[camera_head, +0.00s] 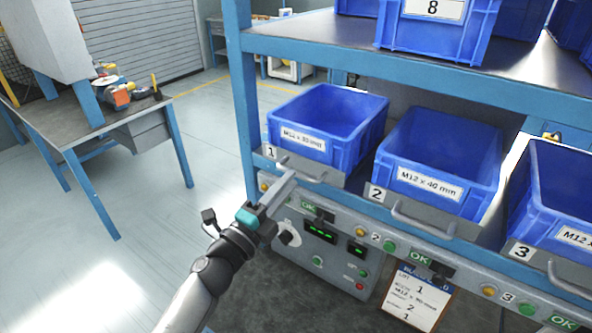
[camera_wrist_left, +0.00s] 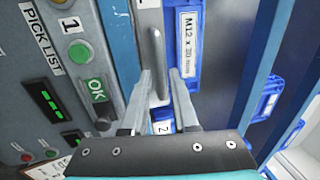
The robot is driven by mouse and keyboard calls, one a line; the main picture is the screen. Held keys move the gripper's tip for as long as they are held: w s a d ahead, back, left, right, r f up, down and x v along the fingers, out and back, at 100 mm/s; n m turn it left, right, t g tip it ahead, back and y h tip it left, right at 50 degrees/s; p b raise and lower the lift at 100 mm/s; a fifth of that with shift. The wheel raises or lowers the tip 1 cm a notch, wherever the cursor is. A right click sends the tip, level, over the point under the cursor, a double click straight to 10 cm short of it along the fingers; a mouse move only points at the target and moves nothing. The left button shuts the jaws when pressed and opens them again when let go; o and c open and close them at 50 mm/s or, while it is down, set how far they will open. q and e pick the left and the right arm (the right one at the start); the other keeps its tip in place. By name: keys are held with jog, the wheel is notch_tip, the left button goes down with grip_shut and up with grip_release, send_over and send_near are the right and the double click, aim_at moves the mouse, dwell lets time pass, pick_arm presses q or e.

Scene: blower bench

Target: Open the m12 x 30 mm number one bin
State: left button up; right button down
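The number 1 bin (camera_head: 330,118) is an open blue bin labelled M12 x 30 mm, on the shelf's left end. It sits in a grey tray front with a bar handle (camera_head: 303,170), beside a "1" plate. My left gripper (camera_head: 285,172) is at the handle's left end, reaching up from below. In the left wrist view, its two fingers (camera_wrist_left: 161,72) are apart, and the handle (camera_wrist_left: 156,62) shows between their tips; I cannot tell whether they touch it. The bin's label (camera_wrist_left: 189,48) is just right of the handle. My right gripper is not in view.
Bin 2 (camera_head: 440,155), labelled M12 x 40 mm, and bin 3 (camera_head: 560,200) stand to the right with similar handles. Below runs a panel of buttons and displays (camera_head: 320,232). A blue post (camera_head: 243,110) is left of bin 1.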

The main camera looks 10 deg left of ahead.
pick_arm(q)
jog(key=shift+x, duration=1.8)
grip_shut()
